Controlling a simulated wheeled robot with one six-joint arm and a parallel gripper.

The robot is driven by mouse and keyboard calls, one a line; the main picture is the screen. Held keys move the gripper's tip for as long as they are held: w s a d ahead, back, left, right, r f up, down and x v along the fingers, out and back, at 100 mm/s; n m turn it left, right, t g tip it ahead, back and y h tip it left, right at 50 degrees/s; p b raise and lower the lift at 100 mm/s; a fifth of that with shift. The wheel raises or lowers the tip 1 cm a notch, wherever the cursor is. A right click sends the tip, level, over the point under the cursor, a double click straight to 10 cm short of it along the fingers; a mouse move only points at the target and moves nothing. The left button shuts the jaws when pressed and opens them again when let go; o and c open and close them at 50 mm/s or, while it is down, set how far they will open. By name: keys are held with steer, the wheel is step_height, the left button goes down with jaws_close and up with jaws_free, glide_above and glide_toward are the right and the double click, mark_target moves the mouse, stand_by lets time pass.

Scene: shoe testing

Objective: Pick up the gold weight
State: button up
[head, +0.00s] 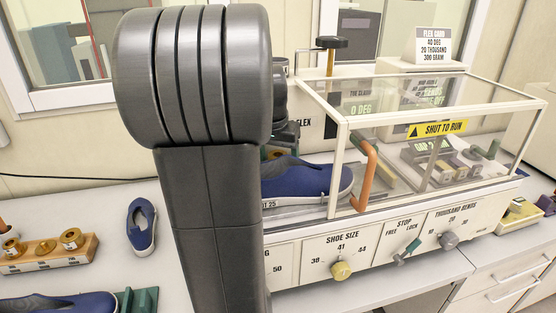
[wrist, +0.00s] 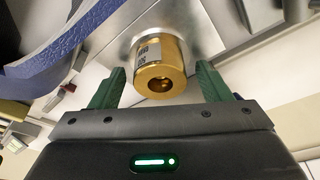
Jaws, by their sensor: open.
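The gold weight (wrist: 160,72) shows in the wrist view, a short gold cylinder with a hole in its end and a pale label on its side. It sits against a silver metal surface (wrist: 205,35). My gripper (wrist: 160,78) is open, with one green finger on each side of the weight. Gaps show between the fingers and the weight. In the head view my arm hides this weight and most of my gripper. Other gold weights (head: 71,238) stand in a wooden rack (head: 50,260) at the left of the bench.
A blue shoe (head: 305,180) sits in the flexing machine (head: 410,225), beside its clear cover (head: 440,95) with an orange handle (head: 367,170). Another blue shoe (head: 142,226) lies on the bench. A blue shoe (wrist: 75,50) is close at left in the wrist view.

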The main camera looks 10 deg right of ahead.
steer(key=c, duration=1.4)
steer(key=shift+r, duration=0.2)
